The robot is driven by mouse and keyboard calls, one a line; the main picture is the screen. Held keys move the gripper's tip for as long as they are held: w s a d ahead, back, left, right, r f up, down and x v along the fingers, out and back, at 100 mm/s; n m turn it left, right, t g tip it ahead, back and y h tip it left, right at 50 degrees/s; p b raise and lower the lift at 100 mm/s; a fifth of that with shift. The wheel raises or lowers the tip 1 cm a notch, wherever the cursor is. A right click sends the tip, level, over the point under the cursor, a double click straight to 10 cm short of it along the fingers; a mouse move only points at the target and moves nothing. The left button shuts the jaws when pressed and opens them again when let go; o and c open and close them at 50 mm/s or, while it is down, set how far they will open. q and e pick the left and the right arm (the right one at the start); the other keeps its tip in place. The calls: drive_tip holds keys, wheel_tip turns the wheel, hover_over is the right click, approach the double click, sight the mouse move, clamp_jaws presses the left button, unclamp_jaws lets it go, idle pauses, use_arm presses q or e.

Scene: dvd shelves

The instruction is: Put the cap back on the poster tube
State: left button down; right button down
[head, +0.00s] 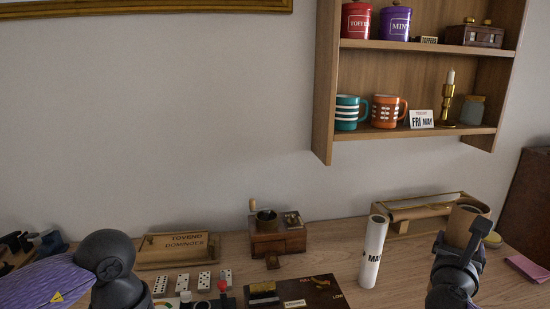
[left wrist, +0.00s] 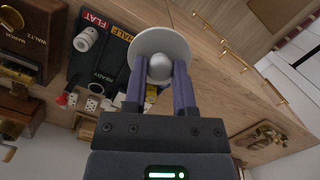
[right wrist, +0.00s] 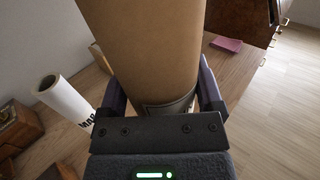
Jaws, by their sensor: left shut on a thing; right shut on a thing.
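My right gripper (right wrist: 163,98) is shut on the brown poster tube (right wrist: 145,45), which fills the upper middle of the right wrist view. In the head view the tube (head: 467,224) stands up out of my right gripper (head: 458,250) at the right of the table, its upper end towards the camera. My left gripper (left wrist: 160,85) is shut on the cap, a pale round disc (left wrist: 142,42) with a rounded grey knob between the fingers. Cap and tube are apart. The left fingers and cap cannot be made out in the head view.
A white rolled poster (head: 373,252) stands left of the tube. Behind the tube lies a long wooden box (head: 402,226). A wooden grinder (head: 277,240), a dominoes box (head: 173,248) and several dominoes lie further left. A pink pad (head: 528,268) lies at the right. A wall shelf (head: 323,90) hangs above.

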use_arm(q)
drive_tip(key=m, duration=0.1)
drive_tip(key=s+m, duration=0.1)
drive_tip(key=m, duration=0.1)
drive_tip(key=d+m, duration=0.1)
drive_tip(key=m, duration=0.1)
drive_tip(key=shift+s+d+r+y, duration=0.1)
drive_tip(key=shift+s+r+y, duration=0.2)
drive_tip(key=shift+s+r, duration=0.1)
drive_tip(key=shift+d+m, duration=0.1)
drive_tip(key=shift+m, duration=0.5)
use_arm(e)
drive_tip(key=shift+a, duration=0.1)
drive_tip(key=s+a+f+n+t+y, duration=0.2)
drive_tip(key=s+a+n+y, duration=0.2)
drive_tip(key=a, duration=0.9)
drive_tip(key=s+a+f+n+t+y, duration=0.2)
drive_tip(key=s+a+n+y, duration=0.2)
drive_tip(key=s+a+y, duration=0.4)
drive_tip(key=shift+s+a+f+n+t+y, duration=0.25)
drive_tip(key=shift+s+a, duration=0.7)
drive_tip(key=shift+a, duration=1.45)
drive_tip(key=shift+d+r, duration=0.1)
drive_tip(key=shift+s+d, duration=0.1)
drive_tip(key=shift+d, duration=0.25)
